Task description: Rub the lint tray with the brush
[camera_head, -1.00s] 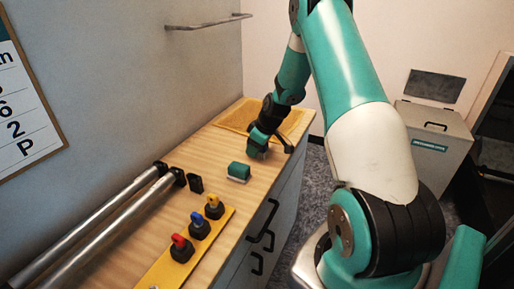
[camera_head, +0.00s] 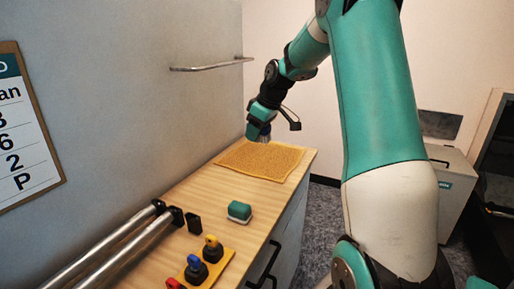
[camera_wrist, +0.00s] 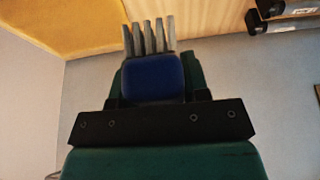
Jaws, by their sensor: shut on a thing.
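The lint tray (camera_head: 262,162) is a flat, yellow-tan textured slab at the far end of the wooden counter. It also shows at the upper left of the wrist view (camera_wrist: 70,25). My gripper (camera_head: 262,130) is above the tray's far side and points down. It is shut on the brush, which has a blue body (camera_wrist: 152,78) and several grey bristle tufts in the wrist view. The brush also shows small below the gripper in the head view (camera_head: 265,137). I cannot tell whether the bristles touch the tray.
A green block with a white base (camera_head: 239,211) stands on the counter in front of the tray. Nearer are metal rollers (camera_head: 120,237) and a yellow strip with coloured knobs (camera_head: 212,252). A wall rail (camera_head: 210,66) runs left of the arm.

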